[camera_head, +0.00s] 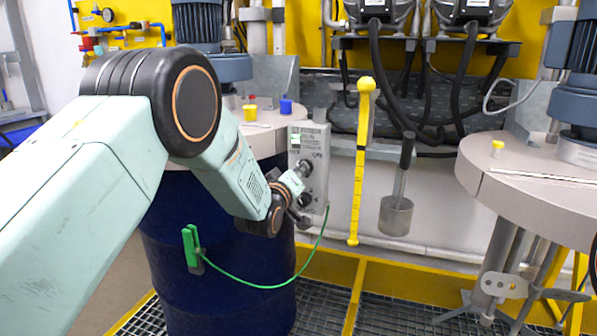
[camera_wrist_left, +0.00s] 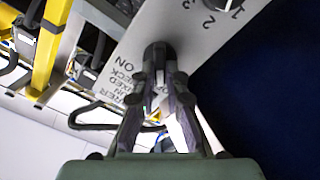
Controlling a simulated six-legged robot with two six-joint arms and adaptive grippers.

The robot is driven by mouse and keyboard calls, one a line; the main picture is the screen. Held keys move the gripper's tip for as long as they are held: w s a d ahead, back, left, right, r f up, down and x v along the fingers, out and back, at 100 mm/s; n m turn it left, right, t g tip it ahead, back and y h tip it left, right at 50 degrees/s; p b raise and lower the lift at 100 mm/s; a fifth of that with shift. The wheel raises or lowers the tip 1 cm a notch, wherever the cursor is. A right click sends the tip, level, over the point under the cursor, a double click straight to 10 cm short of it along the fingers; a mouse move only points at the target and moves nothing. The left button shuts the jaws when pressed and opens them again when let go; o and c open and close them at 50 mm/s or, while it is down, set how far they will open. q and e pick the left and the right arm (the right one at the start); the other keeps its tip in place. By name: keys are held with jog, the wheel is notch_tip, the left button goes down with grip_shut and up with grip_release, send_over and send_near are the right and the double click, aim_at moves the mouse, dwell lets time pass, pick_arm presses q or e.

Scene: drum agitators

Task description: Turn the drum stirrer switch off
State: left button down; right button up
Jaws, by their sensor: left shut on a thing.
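The drum stirrer's grey control box (camera_head: 309,140) is mounted at the blue drum (camera_head: 225,270), in the middle of the head view. The box panel (camera_wrist_left: 190,30) also shows in the left wrist view, with "ON" lettering and a numbered dial (camera_wrist_left: 236,6). My left gripper (camera_head: 300,174) is at the box face. In the wrist view my left gripper (camera_wrist_left: 158,72) is shut on the dark switch knob (camera_wrist_left: 158,50), with one finger on each side. The fingers hide most of the knob, so its setting cannot be read. My right gripper is not in view.
A green clamp (camera_head: 191,247) with a green cable hangs on the drum front. A second drum lid (camera_head: 530,195) is at the right. Grating covers the floor.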

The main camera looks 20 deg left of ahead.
pick_arm(q)
jog(key=shift+r, duration=0.2)
dwell(0.3)
jog(key=c, duration=1.4)
grip_release()
jog(key=shift+w+f, duration=0.1)
jog(key=shift+f, duration=0.05)
jog(key=s, duration=1.2)
jog(key=shift+s+a, duration=0.1)
jog(key=shift+a, duration=0.1)
